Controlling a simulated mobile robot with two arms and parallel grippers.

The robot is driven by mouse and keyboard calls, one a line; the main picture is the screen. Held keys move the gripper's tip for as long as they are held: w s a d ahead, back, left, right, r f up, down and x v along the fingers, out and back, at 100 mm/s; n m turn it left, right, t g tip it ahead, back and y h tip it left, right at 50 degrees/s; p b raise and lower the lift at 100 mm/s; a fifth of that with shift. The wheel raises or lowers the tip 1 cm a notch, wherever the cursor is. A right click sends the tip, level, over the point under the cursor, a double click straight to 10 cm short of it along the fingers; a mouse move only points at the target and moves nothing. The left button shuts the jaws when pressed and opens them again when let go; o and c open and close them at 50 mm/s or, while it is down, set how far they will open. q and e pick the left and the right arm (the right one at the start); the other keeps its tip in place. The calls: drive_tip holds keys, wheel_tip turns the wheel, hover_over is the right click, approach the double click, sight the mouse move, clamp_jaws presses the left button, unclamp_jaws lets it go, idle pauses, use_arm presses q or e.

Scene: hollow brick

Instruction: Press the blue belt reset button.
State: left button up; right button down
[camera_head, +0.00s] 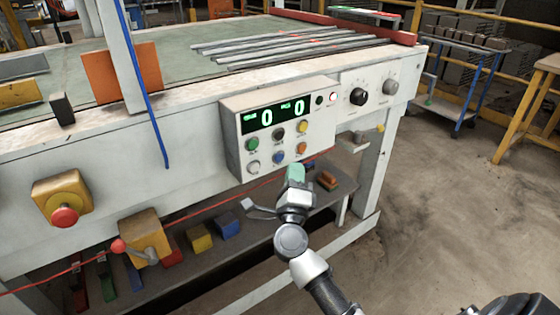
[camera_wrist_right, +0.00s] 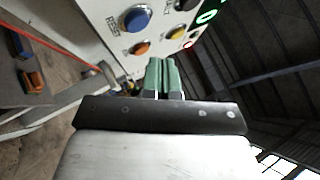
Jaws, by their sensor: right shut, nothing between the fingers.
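The blue button (camera_head: 278,158) is in the middle of the lower row on the white control box, between a white button (camera_head: 253,167) and an orange button (camera_head: 301,149). It also shows large at the top of the right wrist view (camera_wrist_right: 136,18). My right gripper (camera_head: 295,173) has green fingers and is shut and empty. In the head view its tips appear just below and right of the blue button. In the wrist view the fingers (camera_wrist_right: 162,75) point toward the box below the buttons, apart from the blue one. My left gripper is not in view.
Green (camera_head: 252,145), black (camera_head: 278,135) and yellow (camera_head: 302,128) buttons form the upper row under a display (camera_head: 275,116) reading zeros. Two knobs (camera_head: 357,97) are to the right. A red emergency button (camera_head: 65,215) is at the far left. A shelf with coloured blocks (camera_head: 228,226) lies below.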

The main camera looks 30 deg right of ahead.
sight(279, 158)
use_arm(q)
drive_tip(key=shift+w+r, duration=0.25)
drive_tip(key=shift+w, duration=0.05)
use_arm(e)
drive_tip(key=shift+w, duration=0.85)
drive_tip(key=shift+w, duration=0.1)
idle(1.1)
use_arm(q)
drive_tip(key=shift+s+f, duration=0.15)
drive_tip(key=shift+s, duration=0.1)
use_arm(e)
drive_tip(key=shift+w+a, duration=0.1)
drive_tip(key=shift+w, duration=0.2)
